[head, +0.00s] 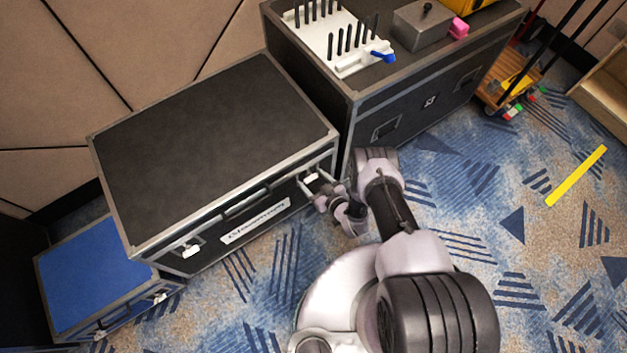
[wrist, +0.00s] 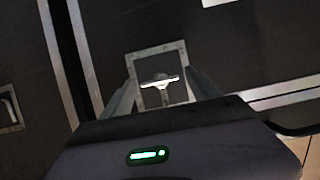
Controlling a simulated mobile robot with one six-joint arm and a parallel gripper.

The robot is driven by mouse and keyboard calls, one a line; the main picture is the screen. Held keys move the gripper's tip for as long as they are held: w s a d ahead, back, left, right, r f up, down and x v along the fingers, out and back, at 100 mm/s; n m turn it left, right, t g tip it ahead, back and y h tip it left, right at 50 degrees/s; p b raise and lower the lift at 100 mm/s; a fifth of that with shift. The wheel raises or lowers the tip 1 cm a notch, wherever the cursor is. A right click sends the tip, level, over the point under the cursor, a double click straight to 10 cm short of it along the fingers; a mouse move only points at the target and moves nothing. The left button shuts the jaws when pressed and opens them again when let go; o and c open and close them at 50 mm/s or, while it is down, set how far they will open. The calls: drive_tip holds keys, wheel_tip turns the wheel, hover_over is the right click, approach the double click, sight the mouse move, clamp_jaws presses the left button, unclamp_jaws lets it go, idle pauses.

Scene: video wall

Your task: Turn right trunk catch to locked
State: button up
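The trunk (head: 205,140) is a black case with silver edges, standing left of centre in the head view. Its right catch (head: 311,177) is a pale knob on the front face near the right end. In the wrist view the right catch (wrist: 160,79) shows as a light T-shaped handle within a square silver plate, its bar nearly level in the picture. My gripper (head: 317,190) is at this catch. Its two fingers (wrist: 162,92) are apart, one on each side of the handle, with gaps visible. Whether they touch the plate I cannot tell.
The trunk's left catch (head: 191,251) and a carry handle (head: 247,203) are on the same front face. A larger black case (head: 425,105) with a peg rack (head: 335,40) stands close on the right. A blue-topped case (head: 90,275) is at lower left. Patterned carpet lies open in front.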

drive_tip(key=p+v, duration=0.5)
drive_tip(key=v, duration=1.2)
drive_tip(key=shift+s, duration=0.2)
drive_tip(key=shift+d, duration=0.15)
